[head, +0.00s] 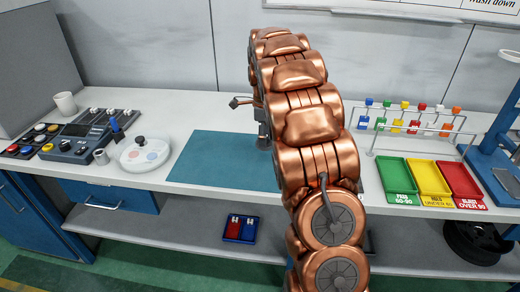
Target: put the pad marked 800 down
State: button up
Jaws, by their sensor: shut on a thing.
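My copper arm reaches over the bench. My gripper (264,137) shows only as a small dark grey part at the arm's left edge, above the teal mat (215,158). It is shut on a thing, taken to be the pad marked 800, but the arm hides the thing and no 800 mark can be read. A round white dish (129,164) stands left of the mat. It holds a bluish disc (133,153), a pinkish disc (152,157) and a dark knob (140,140). I cannot make out marks on the discs.
Left of the dish are a control box (75,148), a small grey cup (101,156) and a white mug (66,104). Green (397,176), yellow (428,178) and red (461,180) trays and a wire rack (370,140) stand on the right. The mat's left part is clear.

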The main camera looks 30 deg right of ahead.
aim_at(263, 160)
jog(key=shift+f+p, duration=0.7)
jog(key=shift+f, duration=2.2)
jog(key=shift+f, duration=0.15)
jog(key=o, duration=1.1)
